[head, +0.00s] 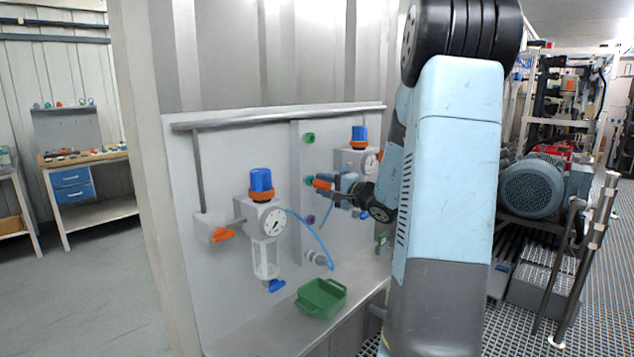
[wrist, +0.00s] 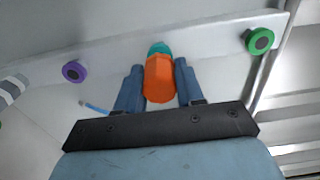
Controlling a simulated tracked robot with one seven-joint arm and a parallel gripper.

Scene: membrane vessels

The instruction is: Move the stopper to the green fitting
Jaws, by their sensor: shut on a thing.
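The orange stopper (wrist: 159,80) is between the two blue fingers of my gripper (wrist: 158,66), which is shut on it. In the head view the stopper (head: 322,184) points at the panel, with my gripper (head: 336,185) behind it. A teal fitting (wrist: 158,48) is right at the stopper's far end; it also shows in the head view (head: 309,181). I cannot tell whether the stopper is seated on it or just in front. The green fitting (head: 309,138), a ring with a dark centre, is higher on the panel; in the wrist view (wrist: 259,40) it is at upper right, uncovered.
A purple fitting (head: 311,219) is below the teal one, and a grey fitting (head: 316,258) is lower still. A blue hose (head: 318,236) curves past them from the gauge (head: 274,222). A green tray (head: 321,298) rests on the ledge. A second regulator (head: 357,159) is close to my arm.

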